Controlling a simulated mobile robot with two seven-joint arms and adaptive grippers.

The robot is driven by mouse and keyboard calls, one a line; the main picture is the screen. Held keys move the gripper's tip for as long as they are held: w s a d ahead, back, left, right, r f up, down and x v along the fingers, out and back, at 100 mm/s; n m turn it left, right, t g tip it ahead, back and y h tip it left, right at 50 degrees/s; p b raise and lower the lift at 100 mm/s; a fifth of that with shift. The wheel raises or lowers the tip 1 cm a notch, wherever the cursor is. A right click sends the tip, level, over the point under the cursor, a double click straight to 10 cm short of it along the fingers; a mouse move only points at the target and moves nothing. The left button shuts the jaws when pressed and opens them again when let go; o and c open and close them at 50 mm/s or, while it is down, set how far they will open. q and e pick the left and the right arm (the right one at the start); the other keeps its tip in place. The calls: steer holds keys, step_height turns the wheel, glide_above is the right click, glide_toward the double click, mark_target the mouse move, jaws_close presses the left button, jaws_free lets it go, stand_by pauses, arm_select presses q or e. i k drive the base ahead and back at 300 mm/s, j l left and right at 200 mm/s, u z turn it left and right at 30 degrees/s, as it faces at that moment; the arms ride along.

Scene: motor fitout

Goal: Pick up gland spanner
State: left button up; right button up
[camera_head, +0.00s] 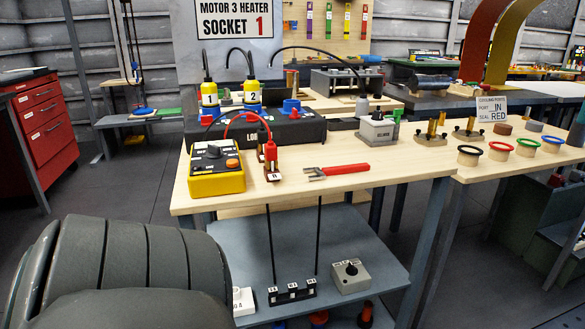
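A spanner with a red handle and a grey open jaw (338,171) lies flat on the light wooden bench top (400,171), near its front edge. Its jaw points left and its handle points right. It looks like the gland spanner; no label on it can be read. Nothing touches or covers it. Neither of my grippers shows in the head view.
A yellow tester box (216,170) and a small stand marked R (272,171) are left of the spanner. A grey box (377,130) stands behind it. Coloured rings (500,149) are far right. A large dark ribbed shape fills the lower left. Bench right of the spanner is clear.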

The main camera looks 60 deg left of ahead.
mark_target(321, 174)
steer(key=k+u, duration=0.1)
steer(key=u, duration=1.5)
